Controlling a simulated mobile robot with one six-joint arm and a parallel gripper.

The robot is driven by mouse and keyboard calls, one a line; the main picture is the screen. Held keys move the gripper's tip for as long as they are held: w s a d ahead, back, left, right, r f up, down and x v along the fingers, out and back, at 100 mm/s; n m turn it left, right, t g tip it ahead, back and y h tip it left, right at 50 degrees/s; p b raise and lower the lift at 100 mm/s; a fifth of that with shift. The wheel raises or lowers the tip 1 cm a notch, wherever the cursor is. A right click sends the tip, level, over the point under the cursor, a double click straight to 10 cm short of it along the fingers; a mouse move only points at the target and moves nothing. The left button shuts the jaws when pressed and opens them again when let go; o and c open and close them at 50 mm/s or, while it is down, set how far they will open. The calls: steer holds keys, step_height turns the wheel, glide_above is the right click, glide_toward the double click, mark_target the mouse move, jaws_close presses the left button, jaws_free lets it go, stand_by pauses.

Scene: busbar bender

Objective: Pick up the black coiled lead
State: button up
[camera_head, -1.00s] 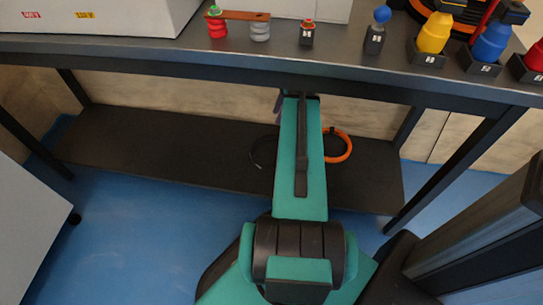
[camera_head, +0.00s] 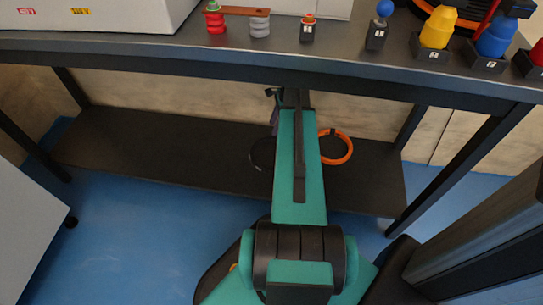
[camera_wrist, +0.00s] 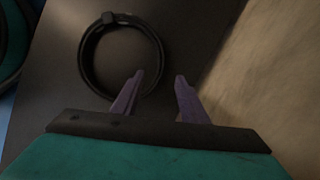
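The black coiled lead (camera_head: 262,153) lies on the dark lower shelf, just left of my arm in the head view, which hides part of it. In the wrist view the black coiled lead (camera_wrist: 88,48) is a ring with a small block at its top. In the head view my gripper is mostly hidden behind my arm.
The lower shelf (camera_head: 130,148) is bare on its left. An orange coil (camera_head: 347,147) lies on it right of my arm. The table top (camera_head: 345,52) overhangs the shelf, with a pale wall behind. Table legs (camera_head: 440,178) stand at the sides. Several coloured parts stand on top.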

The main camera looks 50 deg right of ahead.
mark_target(270, 138)
steer(key=shift+x, duration=1.2)
steer(key=shift+f+b, duration=0.1)
steer(key=shift+b, duration=0.2)
steer(key=shift+b+x, duration=1.35)
steer(key=shift+x, duration=1.2)
steer(key=shift+a, duration=0.1)
jaws_close()
